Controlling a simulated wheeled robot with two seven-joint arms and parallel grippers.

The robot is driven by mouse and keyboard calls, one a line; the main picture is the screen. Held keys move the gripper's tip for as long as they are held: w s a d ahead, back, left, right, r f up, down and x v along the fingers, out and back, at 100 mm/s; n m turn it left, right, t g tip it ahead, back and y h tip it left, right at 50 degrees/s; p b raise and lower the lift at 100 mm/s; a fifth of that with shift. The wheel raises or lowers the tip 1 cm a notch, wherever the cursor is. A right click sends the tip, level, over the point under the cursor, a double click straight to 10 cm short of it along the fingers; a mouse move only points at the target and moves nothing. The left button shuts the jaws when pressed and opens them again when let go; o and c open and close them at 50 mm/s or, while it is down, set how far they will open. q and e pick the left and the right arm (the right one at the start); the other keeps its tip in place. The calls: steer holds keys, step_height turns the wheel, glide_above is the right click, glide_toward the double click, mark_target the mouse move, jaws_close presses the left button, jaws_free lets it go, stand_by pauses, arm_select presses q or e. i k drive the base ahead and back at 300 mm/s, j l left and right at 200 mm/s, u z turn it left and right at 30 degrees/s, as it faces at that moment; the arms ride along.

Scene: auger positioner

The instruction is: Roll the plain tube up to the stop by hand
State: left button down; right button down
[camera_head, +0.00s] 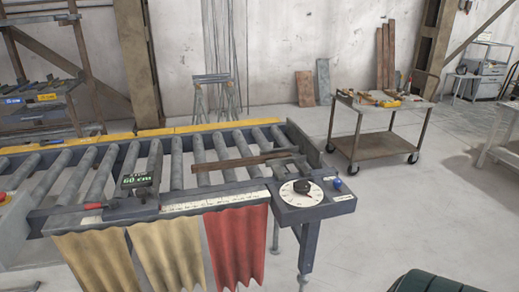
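A long, thin brown tube (247,160) lies lengthwise across several grey rollers of the roller table, near its right end. No markings show on it at this size. A dark block with a lit display reading about 60 cm (137,184) sits on the table's front rail, left of the tube, and looks like the stop. The tube's left end is apart from this block, with bare rollers between them. A red-handled lever (92,206) sticks out left of the block. Neither of my grippers is in view.
A white scale (200,204) runs along the front rail to a dial box (302,192) with a black knob and a blue knob (337,183). Two tan curtains (96,262) and a red curtain (236,246) hang below. A tool cart (385,112) stands behind right.

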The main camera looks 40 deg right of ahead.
mark_target(253, 161)
steer(key=l+u, duration=0.45)
steer(key=k+l+u, duration=0.2)
steer(key=l+u, duration=0.2)
steer(key=l, duration=0.2)
steer(key=k+l+u, duration=0.1)
steer(key=l, duration=0.3)
steer(key=k+l, duration=0.2)
steer(key=l, duration=0.25)
steer(key=k+l+u, duration=0.15)
steer(key=l, duration=0.25)
steer(key=k+l+u, duration=0.1)
steer(key=k+l, duration=0.15)
steer(key=l, duration=0.15)
steer(key=k+l+u, duration=0.1)
steer(key=l, duration=0.25)
steer(key=k+l, duration=0.25)
steer(key=l, duration=0.15)
steer(key=k+l, duration=0.2)
steer(key=l, duration=0.15)
steer(key=k+l, duration=0.25)
steer(key=l, duration=0.15)
